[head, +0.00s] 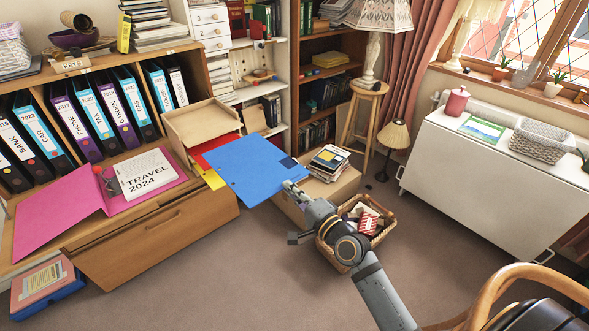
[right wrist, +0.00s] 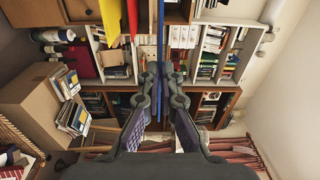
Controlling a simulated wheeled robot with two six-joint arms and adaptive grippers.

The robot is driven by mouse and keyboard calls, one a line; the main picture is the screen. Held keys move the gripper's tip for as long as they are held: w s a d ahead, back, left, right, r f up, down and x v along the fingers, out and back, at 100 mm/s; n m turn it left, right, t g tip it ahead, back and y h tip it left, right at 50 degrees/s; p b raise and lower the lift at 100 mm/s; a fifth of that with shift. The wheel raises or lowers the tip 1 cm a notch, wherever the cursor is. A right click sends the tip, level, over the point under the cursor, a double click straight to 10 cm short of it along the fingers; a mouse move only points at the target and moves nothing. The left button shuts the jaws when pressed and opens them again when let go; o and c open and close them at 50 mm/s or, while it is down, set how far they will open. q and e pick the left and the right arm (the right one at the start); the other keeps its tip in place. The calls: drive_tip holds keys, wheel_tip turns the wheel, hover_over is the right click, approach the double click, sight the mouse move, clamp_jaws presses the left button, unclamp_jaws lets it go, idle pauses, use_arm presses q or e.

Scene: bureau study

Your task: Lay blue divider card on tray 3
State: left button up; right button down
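The blue divider card (head: 250,176) is in the head view, roughly in the middle, out in front of the bureau. My right gripper (head: 291,188) is at its right corner. In the right wrist view the card (right wrist: 160,28) shows edge-on as a thin blue strip between the fingertips of my right gripper (right wrist: 162,75), which are closed on it. A light wooden tray (head: 203,124) stands behind the card. A red card (head: 212,152) and a yellow card (head: 214,180) stick out beside it. I cannot read a 3 on any tray. My left gripper is out of view.
A pink folder (head: 58,212) and a white "TRAVEL 2024" booklet (head: 147,173) lie on the bureau's flap, left of the tray. Several ring binders (head: 93,117) stand behind. A wicker basket (head: 384,228) and a cardboard box (head: 335,185) sit on the floor. Open carpet lies in front.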

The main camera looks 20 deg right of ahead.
drive_tip(key=x, duration=0.1)
drive_tip(key=b+x, duration=0.1)
drive_tip(key=shift+w+f, duration=0.2)
drive_tip(key=shift+w, duration=0.2)
drive_tip(key=shift+w+a+b, duration=0.15)
drive_tip(key=shift+w+b, duration=0.15)
drive_tip(key=shift+b, duration=0.05)
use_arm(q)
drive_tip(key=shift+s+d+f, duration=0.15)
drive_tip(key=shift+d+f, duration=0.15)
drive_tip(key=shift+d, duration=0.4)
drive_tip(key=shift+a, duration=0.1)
